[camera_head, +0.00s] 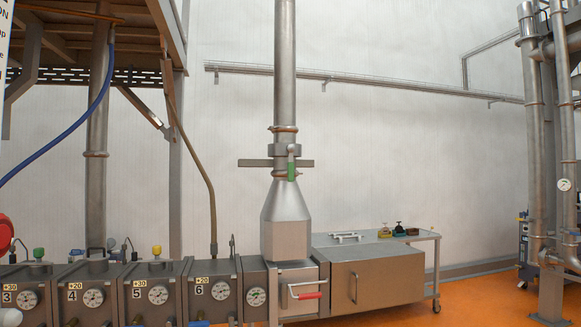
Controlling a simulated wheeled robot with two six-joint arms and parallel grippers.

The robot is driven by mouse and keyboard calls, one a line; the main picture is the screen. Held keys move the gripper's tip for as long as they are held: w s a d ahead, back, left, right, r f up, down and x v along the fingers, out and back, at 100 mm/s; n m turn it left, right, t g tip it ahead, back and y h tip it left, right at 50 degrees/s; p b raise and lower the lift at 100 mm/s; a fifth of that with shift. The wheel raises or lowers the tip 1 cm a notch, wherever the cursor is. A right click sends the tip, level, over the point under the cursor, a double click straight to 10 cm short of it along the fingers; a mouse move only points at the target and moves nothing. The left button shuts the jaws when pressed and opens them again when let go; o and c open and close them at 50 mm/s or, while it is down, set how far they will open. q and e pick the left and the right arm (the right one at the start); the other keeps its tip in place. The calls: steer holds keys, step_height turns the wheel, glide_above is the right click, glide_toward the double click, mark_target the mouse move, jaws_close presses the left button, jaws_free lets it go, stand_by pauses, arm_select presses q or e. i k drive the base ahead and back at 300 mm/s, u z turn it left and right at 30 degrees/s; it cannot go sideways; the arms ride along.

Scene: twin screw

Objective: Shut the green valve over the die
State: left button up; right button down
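The green valve handle (291,171) is on the vertical steel pipe (285,75), just above a tapered metal hood (286,222). The handle points straight down, in line with the pipe. A flat grey horizontal bar (250,163) crosses the pipe at the same height. Below the hood is a metal block with a red-tipped handle (308,295), at the end of the barrel row; it seems to be the die. Neither of my grippers is in view.
Barrel blocks with round gauges (93,297) run along the lower left. A steel cabinet (375,278) and a wheeled cart (432,236) stand right of the die. Orange floor (475,297) is open at the lower right. Tall pipes (540,130) stand at the far right.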

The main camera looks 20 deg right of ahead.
mark_target(290, 148)
steer(key=z, duration=0.6)
steer(key=k, duration=0.65)
steer(key=z, duration=0.75)
steer(key=i, duration=1.5)
steer(key=u, duration=1.1)
steer(key=i, duration=0.55)
steer(key=u, duration=0.6)
